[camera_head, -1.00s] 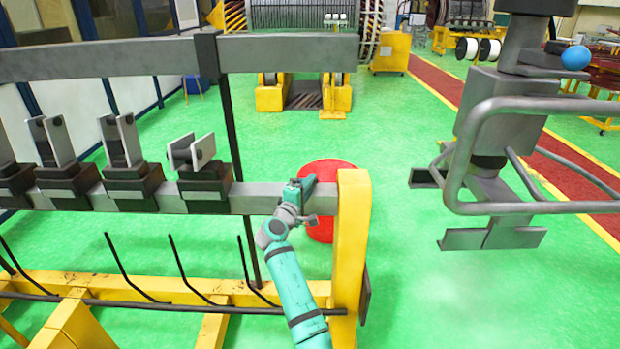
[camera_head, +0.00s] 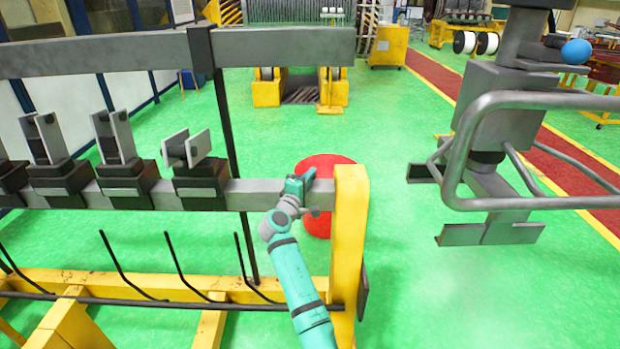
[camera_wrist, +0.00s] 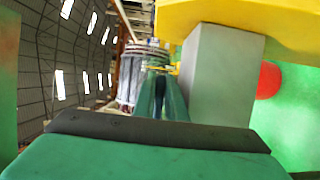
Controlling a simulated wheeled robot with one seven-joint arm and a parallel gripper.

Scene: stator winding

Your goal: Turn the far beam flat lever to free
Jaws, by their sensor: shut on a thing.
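The grey beam (camera_head: 250,192) with several clamp blocks runs level to the yellow post (camera_head: 350,240). My gripper (camera_head: 306,176) is at the beam's right end, just left of the post. In the wrist view my fingers (camera_wrist: 161,95) are close together beside the beam's grey face (camera_wrist: 225,75). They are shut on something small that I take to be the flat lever. The lever itself is hidden by my gripper and fingers, so I cannot tell its angle.
A clamp block (camera_head: 201,182) with two pale plates stands left of my gripper. A red round object (camera_head: 327,165) is on the floor behind the post. A grey upper beam (camera_head: 280,48) crosses above. A grey machine with a tube rail (camera_head: 530,204) stands to the right, with green floor between.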

